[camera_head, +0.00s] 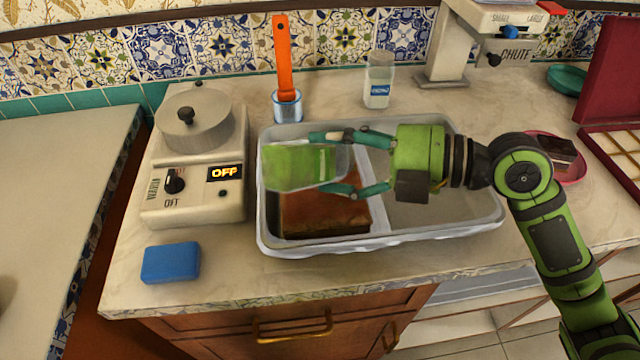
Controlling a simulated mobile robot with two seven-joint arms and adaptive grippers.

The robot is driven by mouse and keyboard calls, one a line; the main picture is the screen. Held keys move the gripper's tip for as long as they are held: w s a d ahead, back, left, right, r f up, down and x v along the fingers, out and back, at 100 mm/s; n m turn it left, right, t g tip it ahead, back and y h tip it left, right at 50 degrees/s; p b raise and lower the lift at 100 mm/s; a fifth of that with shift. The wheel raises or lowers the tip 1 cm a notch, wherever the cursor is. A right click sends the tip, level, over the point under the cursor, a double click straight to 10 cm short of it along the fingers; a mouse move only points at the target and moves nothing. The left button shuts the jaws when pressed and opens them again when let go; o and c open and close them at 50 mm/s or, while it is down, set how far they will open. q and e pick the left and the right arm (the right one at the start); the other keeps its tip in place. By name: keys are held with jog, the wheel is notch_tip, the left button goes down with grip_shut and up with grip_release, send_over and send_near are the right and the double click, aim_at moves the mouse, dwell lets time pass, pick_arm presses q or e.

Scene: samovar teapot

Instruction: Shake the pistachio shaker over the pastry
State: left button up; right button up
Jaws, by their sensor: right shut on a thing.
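The pistachio shaker (296,167) is a clear container with green contents, lying tilted on its side in the air. My right gripper (332,163) is shut on it, with one finger along its upper side and one along its lower side. The pastry (322,216) is a brown slab in the left part of a pale tray (440,237). The shaker is above the pastry and hides its back part. My left gripper is not in view.
A warmer (222,204) reading OFF stands left of the tray, with a blue block (171,262) in front. Behind are an orange-handled brush (283,60) in a cup and a coconut-coloured jar (379,80). A chute dispenser (450,45) and a pink plate (573,172) are to the right.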

jog(key=shift+s+d, duration=0.6)
jog(key=shift+r, duration=0.1)
notch_tip(320, 180, up, 3)
jog(key=shift+f+p, duration=0.2)
jog(key=shift+p, duration=0.6)
notch_tip(320, 180, down, 3)
jog(key=b, duration=0.3)
jog(key=shift+r, duration=0.1)
